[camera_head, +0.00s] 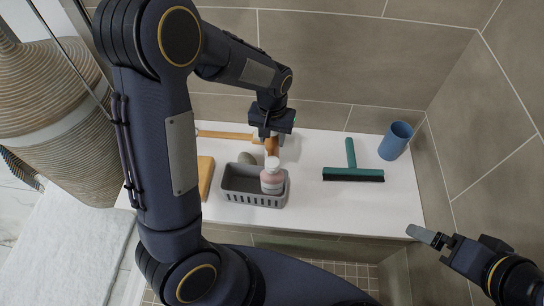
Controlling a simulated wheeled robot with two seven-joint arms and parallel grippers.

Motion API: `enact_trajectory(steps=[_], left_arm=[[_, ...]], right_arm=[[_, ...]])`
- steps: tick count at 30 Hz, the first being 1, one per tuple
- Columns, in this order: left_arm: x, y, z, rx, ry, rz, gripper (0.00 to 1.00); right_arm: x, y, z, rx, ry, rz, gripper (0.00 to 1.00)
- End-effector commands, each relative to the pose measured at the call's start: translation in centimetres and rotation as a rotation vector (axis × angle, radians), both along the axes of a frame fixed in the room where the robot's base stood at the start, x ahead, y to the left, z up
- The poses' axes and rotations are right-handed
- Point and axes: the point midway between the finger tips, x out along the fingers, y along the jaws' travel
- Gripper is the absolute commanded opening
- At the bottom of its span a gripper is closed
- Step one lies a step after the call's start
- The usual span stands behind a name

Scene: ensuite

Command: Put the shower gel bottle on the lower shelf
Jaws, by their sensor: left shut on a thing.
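My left gripper (271,134) points down over the back of a white ledge (320,215). It is shut on an orange-brown thing (271,147), which looks like the shower gel bottle and is mostly hidden by the gripper. I cannot tell whether its base touches the ledge. A pink bottle with a white cap (272,180) stands in a grey basket (253,200) in front. My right gripper (425,236) is beyond the ledge's front right corner, with nothing visibly held; its jaw gap is unclear. No separate lower shelf can be made out.
A teal squeegee (353,174) and a blue cup (395,141) are on the right of the ledge. A wooden-handled brush (222,134), a rounded stone (246,158) and a wooden block (205,175) lie left. Tiled walls close the back and right. A woven basket (55,100) stands left.

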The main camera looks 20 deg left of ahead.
Motion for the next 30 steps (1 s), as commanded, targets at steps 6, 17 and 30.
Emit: enact_trajectory(steps=[6,17,30], left_arm=[[0.1,0.0,-2.1,-0.001,-0.002,0.0,0.0],[0.1,0.0,-5.6,-0.001,-0.003,0.0,0.0],[0.0,0.0,-5.9,0.0,-0.001,0.0,0.54]], right_arm=[[0.0,0.0,-0.6,0.0,0.0,0.0,1.0],[0.0,0.0,-1.7,0.0,0.0,0.0,1.0],[0.0,0.0,-1.8,0.0,0.0,0.0,1.0]])
